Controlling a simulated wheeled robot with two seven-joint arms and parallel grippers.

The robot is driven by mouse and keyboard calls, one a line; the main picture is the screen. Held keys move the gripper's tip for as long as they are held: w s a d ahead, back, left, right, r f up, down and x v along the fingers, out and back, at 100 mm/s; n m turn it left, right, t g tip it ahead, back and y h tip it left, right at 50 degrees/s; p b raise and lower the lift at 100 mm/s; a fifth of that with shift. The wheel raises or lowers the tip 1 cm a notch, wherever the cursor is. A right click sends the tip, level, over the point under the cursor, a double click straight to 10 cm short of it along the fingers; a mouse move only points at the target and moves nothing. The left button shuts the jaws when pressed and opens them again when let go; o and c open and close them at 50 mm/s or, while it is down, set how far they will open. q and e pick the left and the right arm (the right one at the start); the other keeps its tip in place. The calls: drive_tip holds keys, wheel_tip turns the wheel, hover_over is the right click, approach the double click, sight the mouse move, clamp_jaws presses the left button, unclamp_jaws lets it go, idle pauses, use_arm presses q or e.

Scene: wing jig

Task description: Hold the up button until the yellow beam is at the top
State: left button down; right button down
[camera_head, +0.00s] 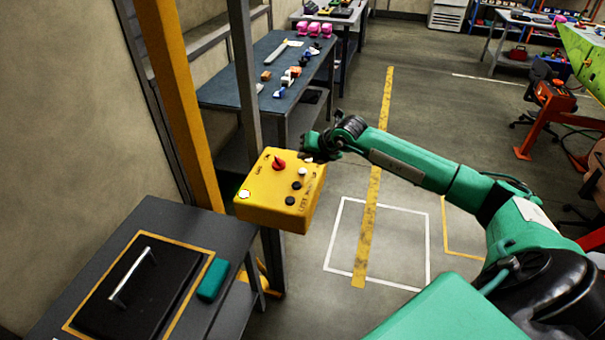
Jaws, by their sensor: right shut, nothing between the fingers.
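The yellow control box (265,207) is fixed by the grey post. Its face has a red knob (279,163), a white button (303,171), two dark buttons and a pale lamp. The lettering is too small to read surely. My right gripper (308,155) is shut and empty at the box's upper right edge, close to the white button. I cannot tell whether it touches the box. A tall yellow upright (172,90) stands left of the box and runs out of the top of the picture. No horizontal yellow beam is clearly seen. My left gripper is out of view.
A dark table (210,240) with a black handled case (130,290) and a green block (213,279) stands front left. A workbench (235,90) with small tools is behind the box. The grey post (242,70) rises behind the box. Marked floor lies open to the right.

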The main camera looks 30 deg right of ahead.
sight(299, 169)
drive_tip(key=shift+f+b, duration=0.95)
drive_tip(key=shift+f, duration=0.5)
idle(0.9)
drive_tip(key=shift+f+b, duration=0.35)
drive_tip(key=shift+b, duration=0.15)
drive_tip(key=shift+f+b, duration=0.45)
idle(4.7)
